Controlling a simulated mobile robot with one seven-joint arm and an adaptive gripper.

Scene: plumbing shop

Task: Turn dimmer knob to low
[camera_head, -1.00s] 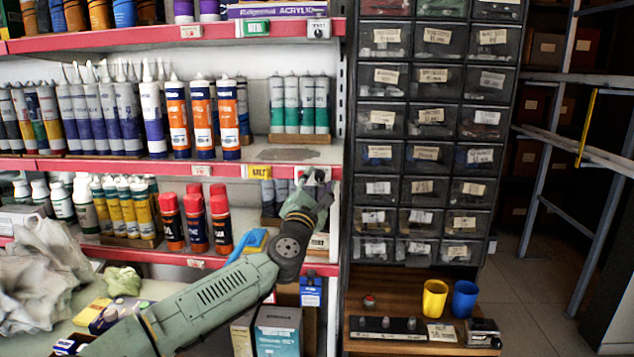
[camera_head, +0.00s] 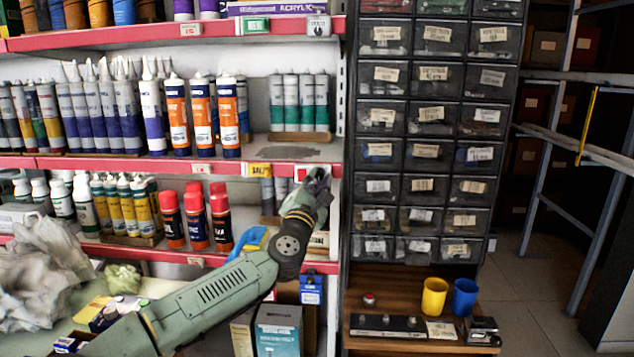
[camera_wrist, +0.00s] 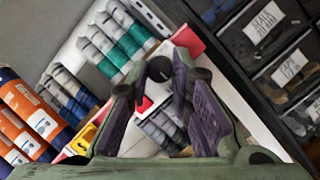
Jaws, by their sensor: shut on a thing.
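The dimmer knob (camera_wrist: 159,68) is a dark round knob on a pale plate at the red shelf edge, seen in the wrist view. My gripper (camera_wrist: 158,78) has its two purple-padded fingers on either side of the knob, shut on it. In the head view, my gripper (camera_head: 318,178) is at the right end of the middle red shelf edge. It hides the knob and most of its plate there. The knob's pointer direction cannot be made out.
A similar white box with a dark knob (camera_head: 318,26) is on the upper shelf edge. Teal-labelled tubes (camera_head: 300,102) stand just above my gripper. A drawer cabinet (camera_head: 430,130) is close on the right. Red-capped cans (camera_head: 195,218) stand to the left on the lower shelf.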

